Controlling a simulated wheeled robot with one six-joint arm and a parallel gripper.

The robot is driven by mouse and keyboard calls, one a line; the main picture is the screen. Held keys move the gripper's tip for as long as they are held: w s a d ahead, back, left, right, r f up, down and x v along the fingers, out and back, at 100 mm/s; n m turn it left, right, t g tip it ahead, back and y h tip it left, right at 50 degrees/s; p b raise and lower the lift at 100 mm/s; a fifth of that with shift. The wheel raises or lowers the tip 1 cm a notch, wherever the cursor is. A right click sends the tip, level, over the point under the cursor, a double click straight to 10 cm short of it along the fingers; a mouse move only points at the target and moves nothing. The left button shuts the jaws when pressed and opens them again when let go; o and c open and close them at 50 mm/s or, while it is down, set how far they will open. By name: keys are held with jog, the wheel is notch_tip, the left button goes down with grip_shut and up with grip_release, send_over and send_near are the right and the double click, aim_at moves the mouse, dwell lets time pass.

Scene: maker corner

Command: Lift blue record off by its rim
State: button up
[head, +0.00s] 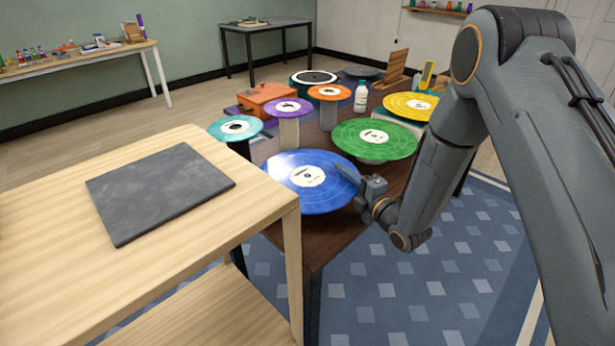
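The blue record (290,176) with a cream label lies roughly level at the near end of the dark wooden table (318,250). My gripper (350,174) comes in from the right at the record's right rim. One grey finger shows over the top of the rim. The other finger is hidden, so I cannot tell whether the rim is clasped or only overlapped.
A green record (358,145), a yellow record (420,110), and smaller teal (222,133), purple (280,112) and orange (320,97) discs stand close behind. A white bottle (361,97) is among them. A pale wooden table (70,260) with a dark grey mat (150,185) stands left.

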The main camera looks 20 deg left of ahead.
grip_shut()
jog(key=shift+r, duration=0.15)
